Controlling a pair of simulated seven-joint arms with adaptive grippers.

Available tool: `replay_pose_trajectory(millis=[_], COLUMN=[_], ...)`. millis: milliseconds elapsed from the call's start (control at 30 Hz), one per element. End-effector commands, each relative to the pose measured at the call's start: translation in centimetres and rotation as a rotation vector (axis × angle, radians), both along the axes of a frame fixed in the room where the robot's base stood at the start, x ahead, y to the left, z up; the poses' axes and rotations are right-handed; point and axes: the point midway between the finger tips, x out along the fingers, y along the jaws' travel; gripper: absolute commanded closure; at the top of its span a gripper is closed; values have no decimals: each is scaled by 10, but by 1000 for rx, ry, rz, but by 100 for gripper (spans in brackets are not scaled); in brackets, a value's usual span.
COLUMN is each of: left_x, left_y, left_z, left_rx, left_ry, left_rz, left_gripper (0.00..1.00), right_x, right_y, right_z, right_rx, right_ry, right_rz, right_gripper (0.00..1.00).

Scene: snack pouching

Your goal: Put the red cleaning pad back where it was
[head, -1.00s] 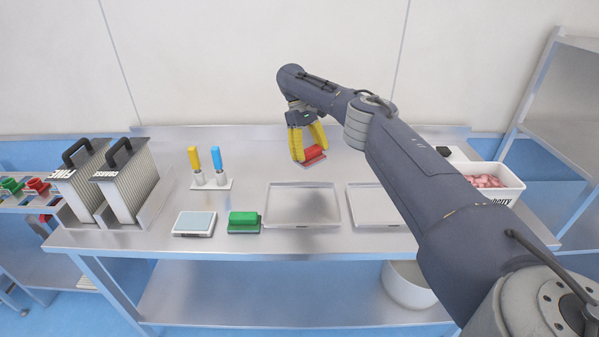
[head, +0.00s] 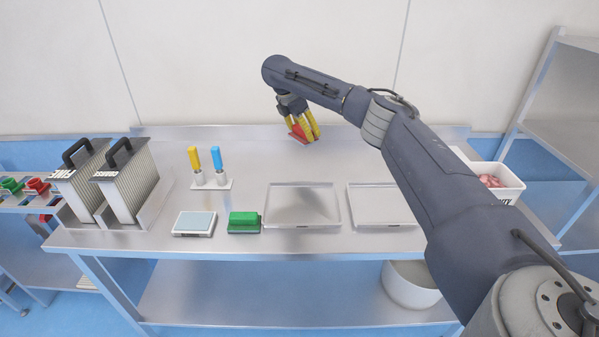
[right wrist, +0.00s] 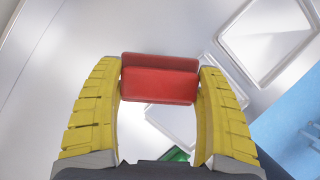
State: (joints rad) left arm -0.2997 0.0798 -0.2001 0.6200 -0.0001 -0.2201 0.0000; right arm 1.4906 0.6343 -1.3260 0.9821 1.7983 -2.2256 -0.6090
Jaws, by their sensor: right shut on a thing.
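The red cleaning pad (right wrist: 160,80) is held between the two yellow fingers of my right gripper (right wrist: 160,85) in the right wrist view. In the head view my right gripper (head: 303,132) is over the back part of the steel table, and the red pad (head: 299,132) shows partly between its fingers, tilted. The pad looks raised above the table. My left gripper does not show. A green cleaning pad (head: 244,220) lies at the table's front, between a small scale and a tray.
The scale (head: 194,222) and two shallow trays (head: 302,224) (head: 379,224) line the table's front. A holder with yellow and blue handled tools (head: 210,184) stands behind. Two ribbed cases (head: 128,186) stand left. A white bin of pink pieces (head: 495,183) is at right. The back middle is clear.

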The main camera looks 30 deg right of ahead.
Motion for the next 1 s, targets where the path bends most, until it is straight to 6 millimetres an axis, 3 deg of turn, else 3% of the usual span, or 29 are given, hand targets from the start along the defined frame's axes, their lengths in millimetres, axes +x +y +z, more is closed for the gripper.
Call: replay_pose_trajectory(millis=[500,700,1000], left_x=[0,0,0], left_y=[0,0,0], left_z=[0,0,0], left_rx=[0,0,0], left_ry=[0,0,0], left_rz=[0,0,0], left_gripper=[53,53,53], right_x=[27,33,37], right_y=[-6,-7,-8], right_z=[28,36,35], right_rx=[0,1,0], right_ry=[-2,-1,2], right_rz=[642,804,908], right_gripper=[58,58,58])
